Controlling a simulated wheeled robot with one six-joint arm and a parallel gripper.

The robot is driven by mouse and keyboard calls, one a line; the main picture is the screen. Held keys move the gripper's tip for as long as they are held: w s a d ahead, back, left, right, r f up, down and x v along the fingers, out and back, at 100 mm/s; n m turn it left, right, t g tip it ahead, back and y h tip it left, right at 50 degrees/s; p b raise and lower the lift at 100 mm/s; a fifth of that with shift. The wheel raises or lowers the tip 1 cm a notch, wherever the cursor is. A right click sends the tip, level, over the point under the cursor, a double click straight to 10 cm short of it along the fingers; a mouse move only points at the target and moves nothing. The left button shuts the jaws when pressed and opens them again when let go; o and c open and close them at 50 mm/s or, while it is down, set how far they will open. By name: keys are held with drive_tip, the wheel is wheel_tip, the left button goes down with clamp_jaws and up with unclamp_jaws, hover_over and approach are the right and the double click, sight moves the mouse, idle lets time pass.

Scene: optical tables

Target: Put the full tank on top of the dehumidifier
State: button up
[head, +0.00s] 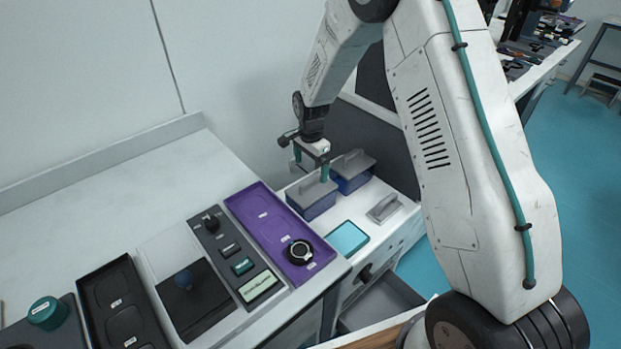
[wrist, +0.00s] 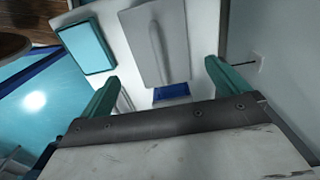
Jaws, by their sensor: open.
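Two blue tanks with grey handled lids stand side by side in the head view: a nearer one (head: 312,201) and a farther one (head: 352,178). I cannot tell which is full. My gripper (head: 311,163) is open and empty, pointing down with teal fingers around or just above the nearer tank's handle; contact is unclear. In the wrist view, a grey lid with a raised handle (wrist: 155,40) lies ahead of my open fingers (wrist: 161,72), with a blue patch below it. A white unit (head: 345,290), possibly the dehumidifier, has a dark knob on its front.
A teal pad (head: 347,238) and a grey handled piece (head: 384,208) lie beside the tanks. A purple tray (head: 262,215) holding a black round part is to the left. An open drawer (head: 383,302) juts out below. A wall stands behind.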

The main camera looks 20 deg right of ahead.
drive_tip(key=s+d+r+n, duration=0.1)
drive_tip(key=s+r+n, duration=0.2)
drive_tip(key=s+r, duration=0.8)
drive_tip(key=s+d+r+n, duration=0.1)
drive_tip(key=s+r+n, duration=0.45)
drive_tip(key=r, duration=0.95)
drive_tip(key=s+r+n, duration=0.2)
drive_tip(key=s, duration=1)
drive_tip(key=s+d+r+n+t, duration=0.1)
drive_tip(key=s+r+n, duration=0.1)
drive_tip(key=s, duration=1)
drive_tip(key=shift+s+d+n, duration=0.2)
drive_tip(key=shift+s+n, duration=0.1)
drive_tip(key=shift+n, duration=0.15)
